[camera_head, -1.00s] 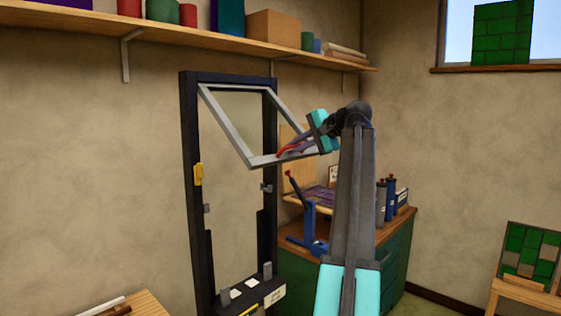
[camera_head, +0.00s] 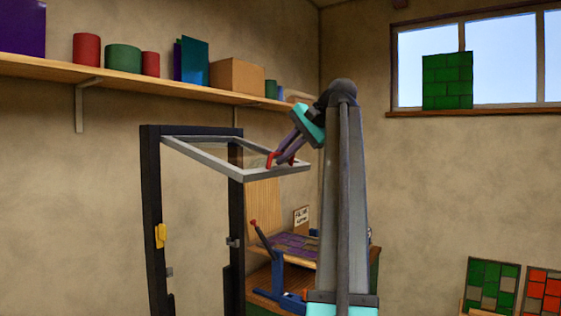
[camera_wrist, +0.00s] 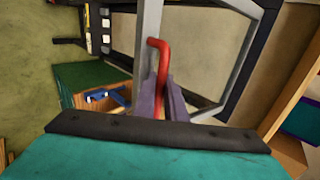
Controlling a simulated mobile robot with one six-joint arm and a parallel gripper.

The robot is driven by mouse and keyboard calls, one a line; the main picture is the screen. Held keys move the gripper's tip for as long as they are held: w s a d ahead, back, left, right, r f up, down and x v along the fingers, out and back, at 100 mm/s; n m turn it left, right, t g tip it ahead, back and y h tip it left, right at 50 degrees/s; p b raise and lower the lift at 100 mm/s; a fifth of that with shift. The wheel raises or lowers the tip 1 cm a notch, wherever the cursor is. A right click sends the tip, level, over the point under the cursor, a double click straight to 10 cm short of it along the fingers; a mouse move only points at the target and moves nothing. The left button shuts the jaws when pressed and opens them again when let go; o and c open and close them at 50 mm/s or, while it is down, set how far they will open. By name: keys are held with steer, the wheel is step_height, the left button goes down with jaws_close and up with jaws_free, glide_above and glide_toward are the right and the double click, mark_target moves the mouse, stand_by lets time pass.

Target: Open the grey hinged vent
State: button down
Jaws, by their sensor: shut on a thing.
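The grey hinged vent (camera_head: 203,160) is swung out from the top of the dark upright frame (camera_head: 150,200), and its panel is close to level. Its grey bars also show in the wrist view (camera_wrist: 236,70). A red handle (camera_head: 270,160) sits on the vent's outer bar. My gripper (camera_head: 284,157) reaches down to it from the upper right and is shut on it. In the wrist view the red handle (camera_wrist: 163,50) rises bent between my purple-grey fingers (camera_wrist: 162,100), which hide its lower part.
A wooden shelf (camera_head: 130,82) with boxes and tins runs along the wall above the vent. A bench with a blue tool (camera_head: 282,280) stands behind, below the vent. A yellow part (camera_head: 160,235) is on the frame's left post. Coloured panels (camera_head: 492,285) stand at the lower right.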

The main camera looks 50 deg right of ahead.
steer(key=shift+d+r, duration=0.1)
steer(key=shift+r, duration=0.3)
steer(key=c, duration=1.8)
jaws_free()
steer(key=shift+w+d+f, duration=0.1)
steer(key=shift+f, duration=0.05)
steer(key=shift+a, duration=0.2)
